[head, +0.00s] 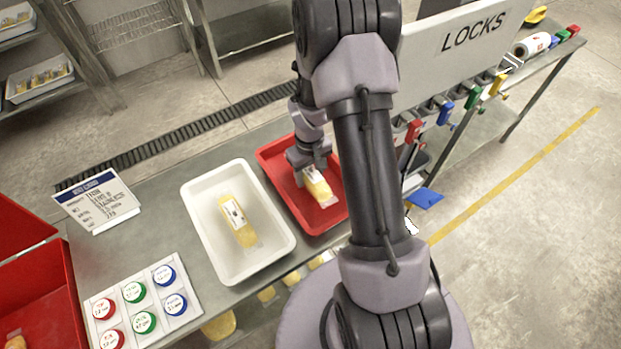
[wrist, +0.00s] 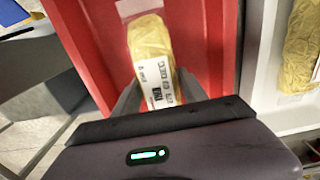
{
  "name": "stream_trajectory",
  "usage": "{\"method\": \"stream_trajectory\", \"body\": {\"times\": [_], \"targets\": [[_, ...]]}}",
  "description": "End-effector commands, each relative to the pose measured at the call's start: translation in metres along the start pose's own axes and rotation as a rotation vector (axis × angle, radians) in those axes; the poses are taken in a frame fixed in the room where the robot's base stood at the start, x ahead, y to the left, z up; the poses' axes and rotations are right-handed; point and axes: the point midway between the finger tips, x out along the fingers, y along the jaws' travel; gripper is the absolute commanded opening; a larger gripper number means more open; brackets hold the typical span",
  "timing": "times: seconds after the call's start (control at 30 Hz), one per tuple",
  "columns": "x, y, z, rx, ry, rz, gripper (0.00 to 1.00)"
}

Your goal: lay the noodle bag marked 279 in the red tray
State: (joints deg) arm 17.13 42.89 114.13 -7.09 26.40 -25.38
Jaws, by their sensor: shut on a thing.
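The noodle bag (head: 318,188) is a clear pack of yellow noodles with a white label. In the wrist view, the bag (wrist: 150,48) has a label that appears to read 279 near the jaws. My gripper (head: 308,170) is shut on the label end of this bag. The bag is over the red tray (head: 283,198), within its rim; I cannot tell whether it touches the floor. The red tray also shows behind the bag in the wrist view (wrist: 205,45). My arm hides the tray's right part in the head view.
A white tray (head: 205,235) holding another noodle bag (head: 238,220) stands just left of the red tray. A card of round colored labels (head: 145,300), a sign (head: 98,203) and a red bin (head: 50,290) are further left. A LOCKS board (head: 460,45) stands right.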

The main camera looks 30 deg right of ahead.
Motion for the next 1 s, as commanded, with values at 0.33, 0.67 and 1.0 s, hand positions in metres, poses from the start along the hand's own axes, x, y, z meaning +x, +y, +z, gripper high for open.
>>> {"method": "stream_trajectory", "body": {"times": [0.33, 0.67, 1.0], "targets": [[0.018, 0.0, 0.0, 0.001, 0.0, 0.0, 0.0], [0.019, 0.0, 0.0, 0.001, -0.001, 0.0, 0.72], [-0.024, 0.0, -0.001, 0.0, 0.002, 0.001, 0.72]]}}
